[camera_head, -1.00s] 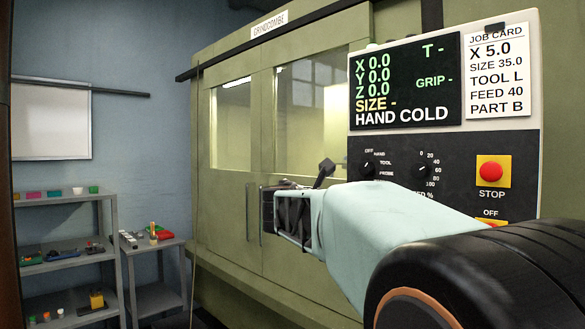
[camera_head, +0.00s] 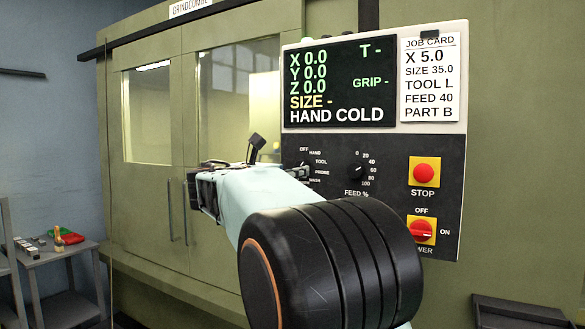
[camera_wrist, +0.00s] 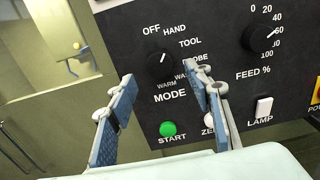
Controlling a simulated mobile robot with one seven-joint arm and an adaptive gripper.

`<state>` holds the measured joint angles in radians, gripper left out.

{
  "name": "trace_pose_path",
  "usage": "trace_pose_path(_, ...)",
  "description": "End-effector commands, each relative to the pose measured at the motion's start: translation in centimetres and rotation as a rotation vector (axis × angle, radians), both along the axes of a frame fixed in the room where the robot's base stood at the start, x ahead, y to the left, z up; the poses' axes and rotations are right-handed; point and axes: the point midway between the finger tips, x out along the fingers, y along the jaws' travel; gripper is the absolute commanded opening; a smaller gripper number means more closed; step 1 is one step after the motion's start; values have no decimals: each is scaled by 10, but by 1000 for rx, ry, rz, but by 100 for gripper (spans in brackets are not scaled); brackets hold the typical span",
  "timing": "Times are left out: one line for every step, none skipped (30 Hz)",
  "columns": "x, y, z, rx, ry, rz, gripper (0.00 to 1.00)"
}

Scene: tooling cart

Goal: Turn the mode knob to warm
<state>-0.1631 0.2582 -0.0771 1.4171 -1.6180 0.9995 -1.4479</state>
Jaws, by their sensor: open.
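The mode knob (camera_wrist: 160,66) is a black round knob with a white mark on the dark control panel. Its mark points up and slightly right, toward HAND. The WARM label (camera_wrist: 167,85) is just below it; a label to its right is partly covered by a finger. My gripper (camera_wrist: 161,76) is open and empty, with one blue-padded finger left of the knob and one right of it in the picture. I cannot tell the gap to the panel. In the head view my gripper (camera_head: 203,188) is left of the panel, and my arm hides part of the mode dial. The display (camera_head: 340,82) reads HAND COLD.
The feed knob (camera_wrist: 260,37), green start button (camera_wrist: 168,129) and lamp switch (camera_wrist: 264,107) are close by. The stop button (camera_head: 424,172) and red power switch (camera_head: 422,231) are at the panel's right. A small shelf with items (camera_head: 45,250) stands far left.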

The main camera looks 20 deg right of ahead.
Motion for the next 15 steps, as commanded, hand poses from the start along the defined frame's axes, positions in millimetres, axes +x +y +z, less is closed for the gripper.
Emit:
trace_pose_path(5,-9,1,-1,1,-4,46)
trace_pose_path(9,-13,1,-1,1,-3,46)
trace_pose_path(13,-17,1,-1,1,-2,46)
trace_pose_path(15,-21,1,0,0,-2,46)
trace_pose_path(17,-24,1,0,0,-3,46)
trace_pose_path(20,-27,1,0,0,-1,46)
trace_pose_path(22,-28,1,0,0,0,46)
trace_pose_path(23,-30,1,0,0,0,46)
trace_pose_path(25,-32,1,0,0,0,46)
trace_pose_path(25,-33,1,0,0,0,46)
trace_pose_path(26,-34,1,0,0,0,46)
trace_pose_path(27,-35,0,0,0,0,46)
trace_pose_path(27,-35,0,0,0,0,46)
trace_pose_path(27,-35,0,0,0,0,46)
trace_pose_path(27,-35,0,0,0,1,46)
